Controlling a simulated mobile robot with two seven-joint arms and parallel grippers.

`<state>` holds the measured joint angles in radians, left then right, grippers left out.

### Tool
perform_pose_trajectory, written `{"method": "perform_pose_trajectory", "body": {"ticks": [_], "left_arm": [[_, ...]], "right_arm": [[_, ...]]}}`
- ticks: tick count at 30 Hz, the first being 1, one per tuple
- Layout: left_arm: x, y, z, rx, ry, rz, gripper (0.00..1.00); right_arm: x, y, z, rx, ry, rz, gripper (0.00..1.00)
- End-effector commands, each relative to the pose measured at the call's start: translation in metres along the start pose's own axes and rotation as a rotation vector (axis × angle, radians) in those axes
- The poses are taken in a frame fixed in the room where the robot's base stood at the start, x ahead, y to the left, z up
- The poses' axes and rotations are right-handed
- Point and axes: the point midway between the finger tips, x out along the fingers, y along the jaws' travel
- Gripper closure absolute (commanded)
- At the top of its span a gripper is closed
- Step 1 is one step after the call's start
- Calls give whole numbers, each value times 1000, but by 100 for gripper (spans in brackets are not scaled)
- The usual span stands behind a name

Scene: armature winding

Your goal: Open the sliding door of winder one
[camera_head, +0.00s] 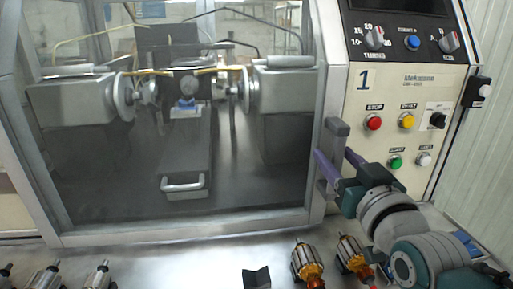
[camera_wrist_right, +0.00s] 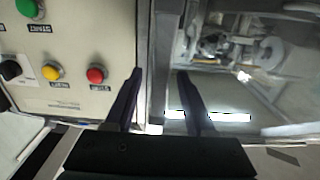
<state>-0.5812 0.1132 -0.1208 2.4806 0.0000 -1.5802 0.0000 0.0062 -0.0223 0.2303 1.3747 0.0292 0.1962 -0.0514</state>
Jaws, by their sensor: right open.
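The sliding door of winder one, a large clear pane in a metal frame (camera_head: 180,228), covers the front of the machine and looks closed. A grey upright handle (camera_head: 337,127) stands at its right edge, beside the panel marked 1. My right gripper (camera_head: 333,151), with purple fingers, is open at this handle, one finger on each side. In the right wrist view the gripper (camera_wrist_right: 160,74) straddles the door's edge area, with the panel left and the pane right. Contact cannot be told. My left gripper is not in view.
The control panel (camera_head: 388,150) has red, yellow, green and white buttons just right of my gripper. Several armatures (camera_head: 308,264) and a dark block (camera_head: 257,277) stand on the metal table below. Winding heads show behind the pane.

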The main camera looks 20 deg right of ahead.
Motion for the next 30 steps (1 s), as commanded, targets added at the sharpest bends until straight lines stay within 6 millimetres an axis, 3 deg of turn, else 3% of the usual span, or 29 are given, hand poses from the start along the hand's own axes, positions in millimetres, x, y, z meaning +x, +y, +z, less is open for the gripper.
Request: {"method": "perform_pose_trajectory", "body": {"ticks": [6, 21, 30], "left_arm": [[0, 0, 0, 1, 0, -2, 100], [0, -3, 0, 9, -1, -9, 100], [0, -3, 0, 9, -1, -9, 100]], "right_arm": [[0, 0, 0, 0, 0, 0, 45], [0, 0, 0, 0, -1, 0, 100], [0, 0, 0, 0, -1, 0, 100]]}}
